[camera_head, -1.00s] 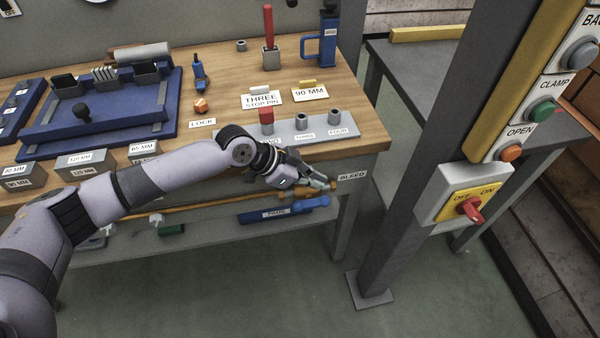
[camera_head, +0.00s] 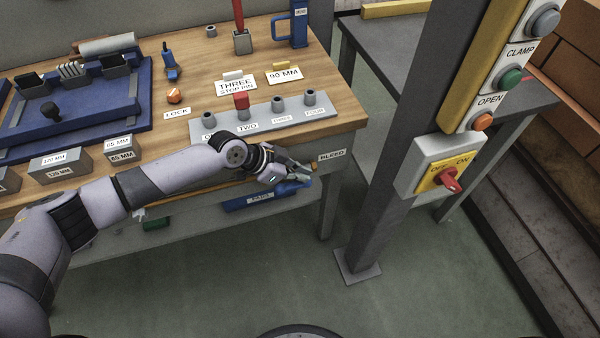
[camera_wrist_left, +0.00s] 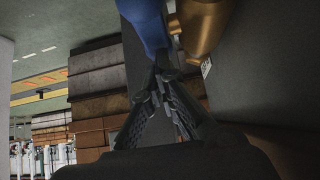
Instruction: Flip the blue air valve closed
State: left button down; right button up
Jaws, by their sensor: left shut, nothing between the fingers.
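The blue air valve lever (camera_head: 303,184) shows at the front right of the bench, just below and beside my left gripper's fingertips. In the left wrist view the blue lever (camera_wrist_left: 146,24) is a thick rounded handle at the top, close to the fingertips. The brass valve body (camera_wrist_left: 204,28) is to its right. In the head view the brass (camera_head: 315,167) shows only as a small patch near the BLEED label (camera_head: 332,156). My left gripper (camera_head: 308,176) is shut and empty; whether it touches the lever I cannot tell. My right gripper is out of view.
A grey block with a red pin (camera_head: 242,101) and grey sockets stands on the bench (camera_head: 345,108) above my arm. A blue PARTS bin (camera_head: 258,200) is below the bench edge. A grey post (camera_head: 385,190) with a red switch (camera_head: 449,181) stands to the right.

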pick_arm(q)
jog(key=shift+d+y, duration=0.2)
jog(key=shift+y, duration=0.1)
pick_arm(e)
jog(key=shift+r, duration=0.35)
pick_arm(q)
jog(key=shift+w+d+f+g+y+p, duration=0.1)
jog(key=shift+d+g+y+p, duration=0.2)
jog(key=shift+y+p, duration=0.6)
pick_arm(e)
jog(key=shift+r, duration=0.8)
